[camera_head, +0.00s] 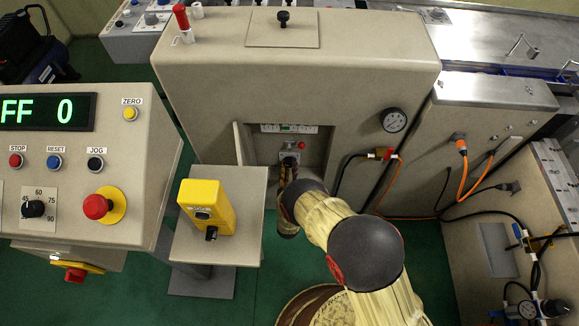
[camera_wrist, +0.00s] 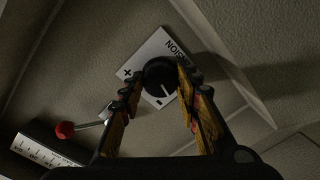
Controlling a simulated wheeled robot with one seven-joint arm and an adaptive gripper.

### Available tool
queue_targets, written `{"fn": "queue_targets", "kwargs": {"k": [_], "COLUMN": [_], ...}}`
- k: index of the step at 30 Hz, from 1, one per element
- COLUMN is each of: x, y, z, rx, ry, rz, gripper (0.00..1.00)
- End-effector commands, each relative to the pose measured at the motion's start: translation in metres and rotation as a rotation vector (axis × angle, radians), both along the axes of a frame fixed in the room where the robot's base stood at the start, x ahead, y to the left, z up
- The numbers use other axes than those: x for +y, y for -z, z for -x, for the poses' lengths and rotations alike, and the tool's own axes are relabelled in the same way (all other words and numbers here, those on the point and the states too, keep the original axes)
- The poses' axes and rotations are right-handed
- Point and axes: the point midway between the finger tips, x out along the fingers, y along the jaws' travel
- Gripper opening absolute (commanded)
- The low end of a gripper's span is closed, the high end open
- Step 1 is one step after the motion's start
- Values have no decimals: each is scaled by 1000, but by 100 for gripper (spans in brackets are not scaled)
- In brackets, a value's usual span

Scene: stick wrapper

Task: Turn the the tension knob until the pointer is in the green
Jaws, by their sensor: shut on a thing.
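The tension knob (camera_wrist: 160,77) is black and round with a white line on its face. It sits on a white plate (camera_wrist: 141,60) marked with plus, minus and partly hidden lettering. In the wrist view my gripper (camera_wrist: 157,80) has one finger on each side of the knob and is shut on it. In the head view my gripper (camera_head: 288,180) is at the recessed panel and covers the knob. A white scale strip (camera_head: 290,128) with a small green part lies above it. The strip's end also shows in the wrist view (camera_wrist: 40,152). The pointer's position is too small to tell.
A red-ball lever (camera_wrist: 65,130) stands close beside the knob, and shows in the head view (camera_head: 302,145). An open panel door (camera_head: 244,145) is left of the recess. A yellow box (camera_head: 207,205) stands on a pedestal nearby. Cables (camera_head: 379,154) hang to the right.

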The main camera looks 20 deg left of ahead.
Motion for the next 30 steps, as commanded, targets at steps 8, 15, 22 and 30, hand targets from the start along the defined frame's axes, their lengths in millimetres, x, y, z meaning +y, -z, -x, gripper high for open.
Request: {"fn": "queue_targets", "kwargs": {"k": [8,15,22,30], "x": [1,1,1,1], "y": [1,1,1,1], "z": [1,1,1,1], "rx": [-32,-43,-45,-44], "ry": [-2,-2,-3,-2], "rz": [136,187,195,194], "gripper": [7,7,7,36]}}
